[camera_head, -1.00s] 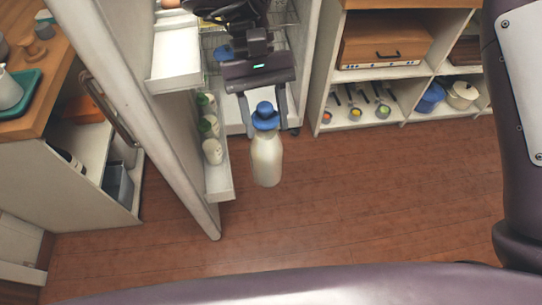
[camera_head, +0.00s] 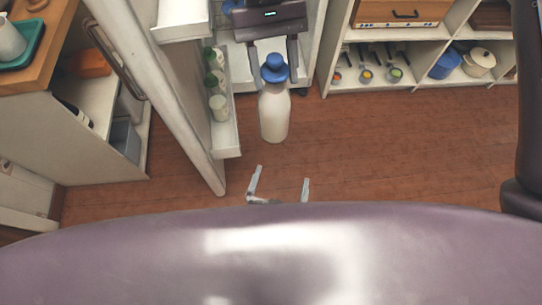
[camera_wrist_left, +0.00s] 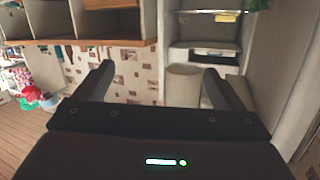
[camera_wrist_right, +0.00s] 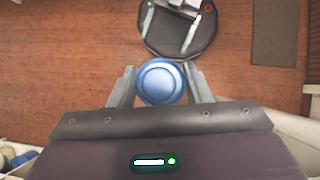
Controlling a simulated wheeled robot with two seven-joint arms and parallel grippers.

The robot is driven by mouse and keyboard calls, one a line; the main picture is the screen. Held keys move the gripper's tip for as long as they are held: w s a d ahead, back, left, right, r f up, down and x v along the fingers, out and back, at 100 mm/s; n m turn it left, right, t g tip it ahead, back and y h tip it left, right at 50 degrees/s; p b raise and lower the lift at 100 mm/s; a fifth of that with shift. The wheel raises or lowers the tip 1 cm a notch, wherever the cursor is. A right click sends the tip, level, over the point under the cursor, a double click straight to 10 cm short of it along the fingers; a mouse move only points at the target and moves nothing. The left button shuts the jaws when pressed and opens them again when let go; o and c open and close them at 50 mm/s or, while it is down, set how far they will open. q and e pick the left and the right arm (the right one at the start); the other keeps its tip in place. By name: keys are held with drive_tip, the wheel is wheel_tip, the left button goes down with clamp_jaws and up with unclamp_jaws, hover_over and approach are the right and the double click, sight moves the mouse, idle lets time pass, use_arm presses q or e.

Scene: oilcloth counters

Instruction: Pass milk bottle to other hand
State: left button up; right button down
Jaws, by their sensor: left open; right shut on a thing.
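The milk bottle (camera_head: 274,115) is white with a blue cap (camera_head: 274,68) and hangs upright above the floor in the head view. My right gripper (camera_head: 274,80) comes from above and is shut on it at the cap. In the right wrist view the cap (camera_wrist_right: 160,82) sits between the fingers and hides the bottle's body. My left gripper (camera_head: 281,176) is open and empty, below the bottle in the head view and apart from it. It also shows at the top of the right wrist view (camera_wrist_right: 172,22). A pale shape between the fingers in the left wrist view is unclear.
The open fridge door (camera_head: 190,150) with bottles on its rack (camera_head: 228,135) stands just left of the held bottle. A shelf unit (camera_head: 400,50) with utensils and pots is at the back right. A wooden-topped counter (camera_head: 45,60) is at left. The floor (camera_head: 400,150) at right is clear.

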sight(278, 106)
use_arm(q)
wheel_tip(278, 106, up, 12)
drive_tip(key=a+n+t+y, duration=0.2)
drive_tip(key=n, duration=0.1)
drive_tip(key=w, duration=0.4)
drive_tip(key=w+d, duration=0.1)
drive_tip(key=w, duration=0.3)
drive_tip(key=w+d, duration=0.1)
drive_tip(key=w, duration=0.3)
drive_tip(key=shift+w+r, duration=0.15)
drive_tip(key=shift+h, duration=0.3)
drive_tip(key=c, duration=1.7)
use_arm(e)
drive_tip(key=shift+a, duration=0.1)
use_arm(q)
drive_tip(key=shift+d+r, duration=0.1)
drive_tip(key=shift+r, duration=0.1)
use_arm(e)
drive_tip(key=c, duration=1)
unclamp_jaws()
drive_tip(key=o, duration=0.3)
drive_tip(key=shift+o, duration=0.2)
